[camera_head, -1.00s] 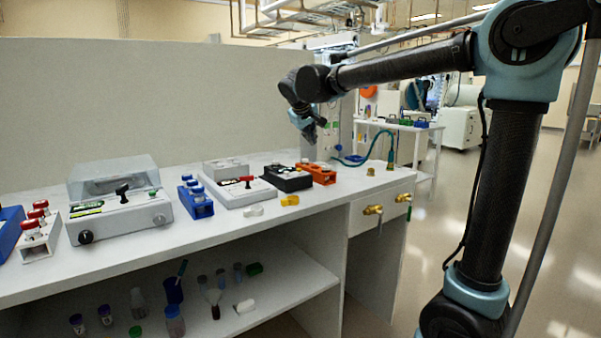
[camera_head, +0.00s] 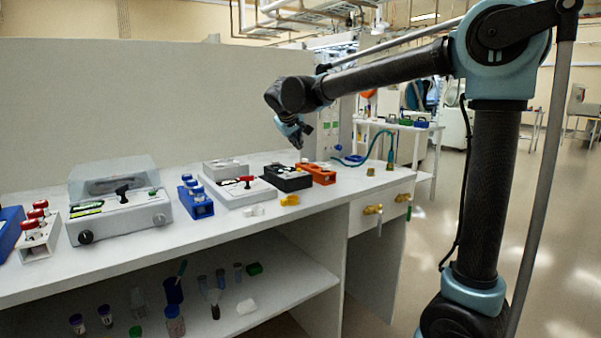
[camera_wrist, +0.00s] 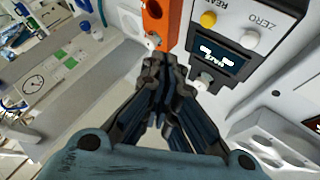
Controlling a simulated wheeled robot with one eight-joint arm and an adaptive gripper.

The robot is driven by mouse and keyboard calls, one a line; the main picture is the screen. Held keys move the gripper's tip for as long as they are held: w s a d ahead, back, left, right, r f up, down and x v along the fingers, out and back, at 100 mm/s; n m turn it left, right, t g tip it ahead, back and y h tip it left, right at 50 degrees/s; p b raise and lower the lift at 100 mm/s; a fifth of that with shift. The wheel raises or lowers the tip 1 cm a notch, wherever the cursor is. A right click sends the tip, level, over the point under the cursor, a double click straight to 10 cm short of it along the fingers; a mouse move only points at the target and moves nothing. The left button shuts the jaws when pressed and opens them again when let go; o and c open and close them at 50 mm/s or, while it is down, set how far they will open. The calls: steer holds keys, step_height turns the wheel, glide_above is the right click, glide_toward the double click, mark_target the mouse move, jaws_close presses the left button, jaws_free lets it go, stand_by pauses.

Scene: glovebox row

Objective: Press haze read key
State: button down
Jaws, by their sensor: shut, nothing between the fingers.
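The haze meter is a dark box (camera_head: 288,178) on the bench, left of an orange block. The read key (camera_wrist: 208,19) is a round yellow button beside the word READ. A white button (camera_wrist: 250,39) sits beside the word ZERO. My gripper (camera_wrist: 160,64) is shut and empty. Its tips appear left of and below the yellow key in the wrist view, apart from it. In the head view my gripper (camera_head: 300,138) hangs above the bench, over the meter's area.
The orange block (camera_head: 318,174) stands right beside the meter. A white device with a red-topped part (camera_head: 240,188) and a blue block (camera_head: 196,200) stand to the left. Small yellow (camera_head: 290,200) and white (camera_head: 253,211) pieces lie in front. Brass valves (camera_head: 373,209) project at the bench front.

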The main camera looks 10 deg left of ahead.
steer(key=shift+f, duration=2.9)
steer(key=shift+f, duration=0.1)
steer(key=shift+f, duration=0.25)
steer(key=shift+f, duration=0.4)
steer(key=shift+r, duration=0.8)
steer(key=shift+r, duration=2.55)
